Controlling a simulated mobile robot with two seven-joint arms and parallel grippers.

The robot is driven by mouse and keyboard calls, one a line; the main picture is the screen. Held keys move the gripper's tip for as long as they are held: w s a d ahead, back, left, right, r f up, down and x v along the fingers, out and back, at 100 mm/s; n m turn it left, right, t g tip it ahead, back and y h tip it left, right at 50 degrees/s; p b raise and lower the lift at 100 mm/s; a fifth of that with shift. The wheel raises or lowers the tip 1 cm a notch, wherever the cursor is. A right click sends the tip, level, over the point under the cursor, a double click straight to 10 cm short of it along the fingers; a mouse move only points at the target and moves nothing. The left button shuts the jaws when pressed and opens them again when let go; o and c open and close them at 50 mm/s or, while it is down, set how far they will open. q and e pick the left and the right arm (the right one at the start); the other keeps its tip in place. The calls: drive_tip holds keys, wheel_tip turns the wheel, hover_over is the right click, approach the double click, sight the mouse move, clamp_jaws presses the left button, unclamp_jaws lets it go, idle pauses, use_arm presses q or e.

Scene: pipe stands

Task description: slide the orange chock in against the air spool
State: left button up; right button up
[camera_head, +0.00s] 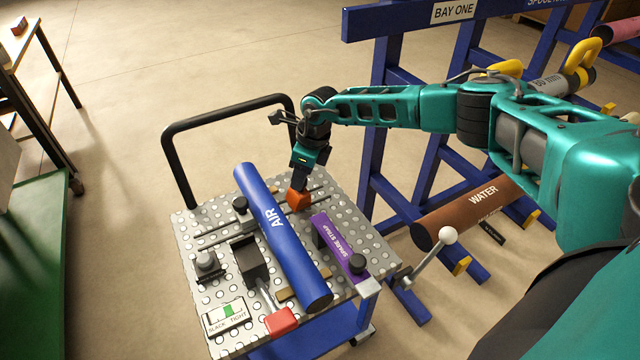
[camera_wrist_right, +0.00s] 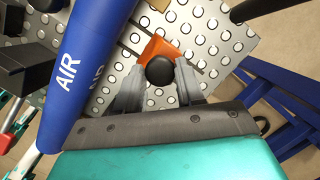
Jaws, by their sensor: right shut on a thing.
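The air spool (camera_head: 283,238) is a long blue tube marked AIR, lying across the perforated cart top; it also fills the left of the right wrist view (camera_wrist_right: 88,50). The orange chock (camera_head: 298,200) sits on the cart top to the right of the spool, by dark slots. In the right wrist view the chock (camera_wrist_right: 153,46) has a round black knob (camera_wrist_right: 160,70), and a strip of plate shows between chock and spool. My right gripper (camera_head: 301,178) points down over the chock, its fingers on either side of the knob and shut on it. My left gripper is out of view.
A purple SPARE STRAP block (camera_head: 338,246) lies right of the spool. A dark clamp with a red handle (camera_head: 281,321) and a gauge plate (camera_head: 227,315) are on its left. A black push bar (camera_head: 225,115) rises behind. Blue stands (camera_head: 440,150) and a brown WATER spool (camera_head: 470,208) are to the right.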

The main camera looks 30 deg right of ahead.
drive_tip(key=shift+a, duration=0.1)
drive_tip(key=shift+w+a+p, duration=0.1)
drive_tip(key=shift+a+p, duration=0.4)
drive_tip(key=shift+a, duration=1.65)
drive_tip(key=shift+o, duration=1.3)
drive_tip(key=shift+a, duration=0.15)
drive_tip(key=o, duration=0.4)
drive_tip(key=shift+o, duration=0.2)
wheel_tip(320, 180, up, 7)
drive_tip(key=p, duration=0.6)
